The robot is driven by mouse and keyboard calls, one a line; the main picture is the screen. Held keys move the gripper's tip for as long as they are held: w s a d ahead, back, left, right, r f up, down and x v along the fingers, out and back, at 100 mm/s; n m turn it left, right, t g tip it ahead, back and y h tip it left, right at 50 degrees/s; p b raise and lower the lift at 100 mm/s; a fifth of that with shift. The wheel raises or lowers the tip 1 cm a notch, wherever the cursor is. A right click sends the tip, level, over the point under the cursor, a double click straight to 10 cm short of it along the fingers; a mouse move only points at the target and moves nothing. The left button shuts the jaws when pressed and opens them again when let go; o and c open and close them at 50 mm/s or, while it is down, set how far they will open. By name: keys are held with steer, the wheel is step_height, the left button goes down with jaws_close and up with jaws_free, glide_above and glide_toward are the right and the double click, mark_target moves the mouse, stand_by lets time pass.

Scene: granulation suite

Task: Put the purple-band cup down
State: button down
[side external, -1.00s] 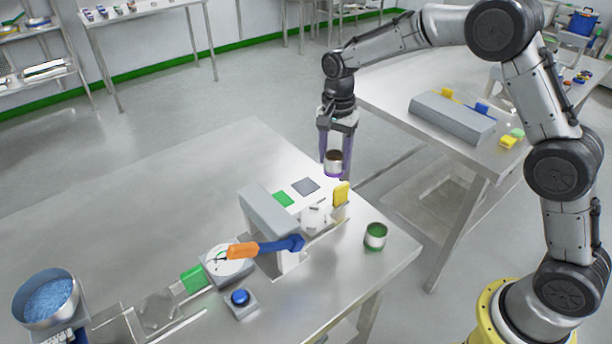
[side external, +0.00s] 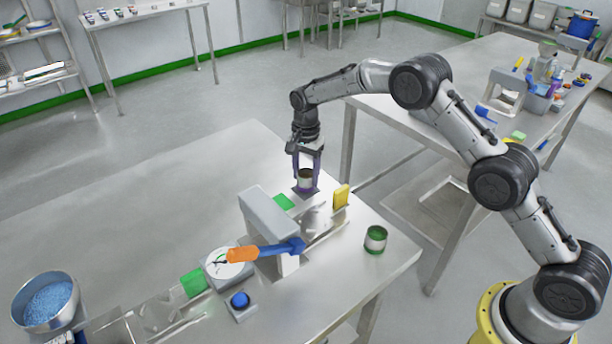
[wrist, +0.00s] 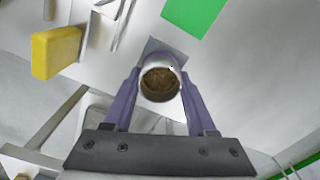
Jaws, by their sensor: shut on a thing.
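The purple-band cup (side external: 306,181) is upright between the fingers of my gripper (side external: 306,177), which is shut on it. In the wrist view the cup (wrist: 160,84) shows its open top with brown contents, and the fingers of my gripper (wrist: 158,92) stand on both sides. The cup is over a grey square (wrist: 154,46), which it partly hides, on the white surface beside a green square (wrist: 194,15). The green square also shows in the side view (side external: 284,202). I cannot tell whether the cup's base touches the grey square.
A yellow block (side external: 341,195) stands right of the cup, and a green-banded cup (side external: 375,240) is near the table's right edge. A grey housing (side external: 268,219) and an orange-and-blue handle (side external: 262,250) are in front.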

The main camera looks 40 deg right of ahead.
steer(key=shift+f, duration=0.35)
steer(key=shift+f, duration=0.25)
steer(key=shift+c, duration=1)
jaws_free()
steer(key=shift+r, duration=0.1)
